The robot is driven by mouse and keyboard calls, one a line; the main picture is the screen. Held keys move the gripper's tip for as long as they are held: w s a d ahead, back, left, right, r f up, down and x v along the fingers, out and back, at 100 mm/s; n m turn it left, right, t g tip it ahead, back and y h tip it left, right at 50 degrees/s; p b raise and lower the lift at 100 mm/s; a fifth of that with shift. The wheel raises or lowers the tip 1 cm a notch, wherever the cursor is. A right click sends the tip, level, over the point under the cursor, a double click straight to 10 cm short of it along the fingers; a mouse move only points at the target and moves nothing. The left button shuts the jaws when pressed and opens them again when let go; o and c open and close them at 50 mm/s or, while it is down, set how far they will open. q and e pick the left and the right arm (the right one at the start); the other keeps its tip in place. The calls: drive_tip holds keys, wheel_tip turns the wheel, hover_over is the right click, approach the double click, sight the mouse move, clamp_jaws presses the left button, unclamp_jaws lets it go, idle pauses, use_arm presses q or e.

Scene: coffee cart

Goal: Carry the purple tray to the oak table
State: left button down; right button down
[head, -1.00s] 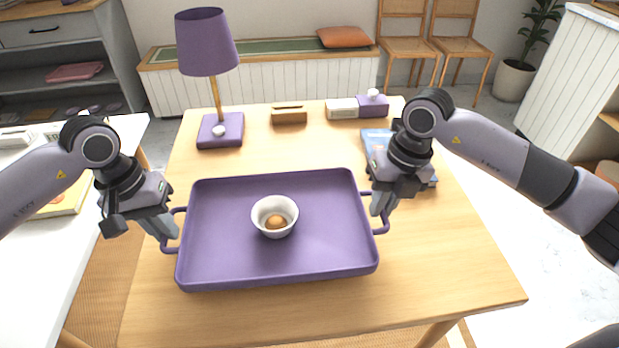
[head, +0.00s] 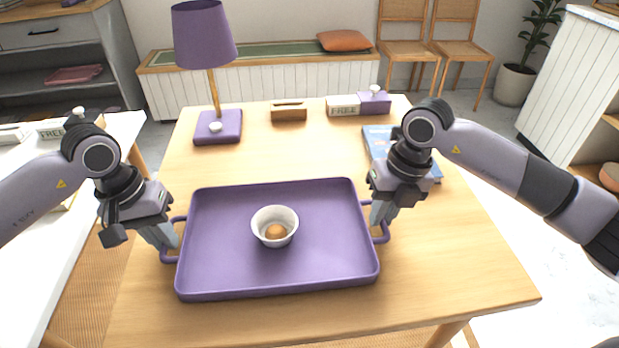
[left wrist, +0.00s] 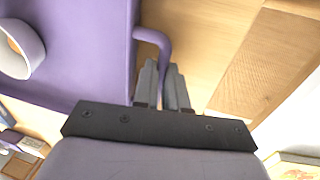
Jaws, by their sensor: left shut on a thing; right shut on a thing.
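The purple tray (head: 330,265) shows whole in the head view, over the front part of the oak table (head: 480,270). I cannot tell whether it touches the tabletop. A white bowl (head: 274,215) with a round brown thing (head: 275,232) in it stands on the tray near its middle. My left gripper (head: 170,243) is shut on the tray's left handle. In the left wrist view its fingers (left wrist: 165,85) close around the purple handle (left wrist: 160,45). My right gripper (head: 380,215) is shut on the tray's right handle.
A purple lamp (head: 217,125) stands at the table's back left. A blue book (head: 378,140) lies behind my right gripper. A white counter (head: 30,215) is at left.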

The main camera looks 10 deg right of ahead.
use_arm(q)
drive_tip(key=shift+f, duration=0.35)
use_arm(e)
drive_tip(key=shift+f, duration=0.35)
use_arm(q)
drive_tip(key=c, duration=1.2)
unclamp_jaws()
use_arm(e)
drive_tip(key=c, duration=1.2)
unclamp_jaws()
use_arm(q)
drive_tip(key=shift+o, duration=0.2)
use_arm(e)
drive_tip(key=shift+o, duration=0.2)
drive_tip(key=shift+r, duration=0.1)
use_arm(q)
wheel_tip(320, 180, up, 12)
drive_tip(key=a, duration=0.2)
use_arm(e)
wheel_tip(320, 180, up, 12)
drive_tip(key=d, duration=0.2)
use_arm(q)
drive_tip(key=shift+f, duration=0.1)
use_arm(e)
drive_tip(key=shift+d+f, duration=0.1)
drive_tip(key=shift+f, duration=0.1)
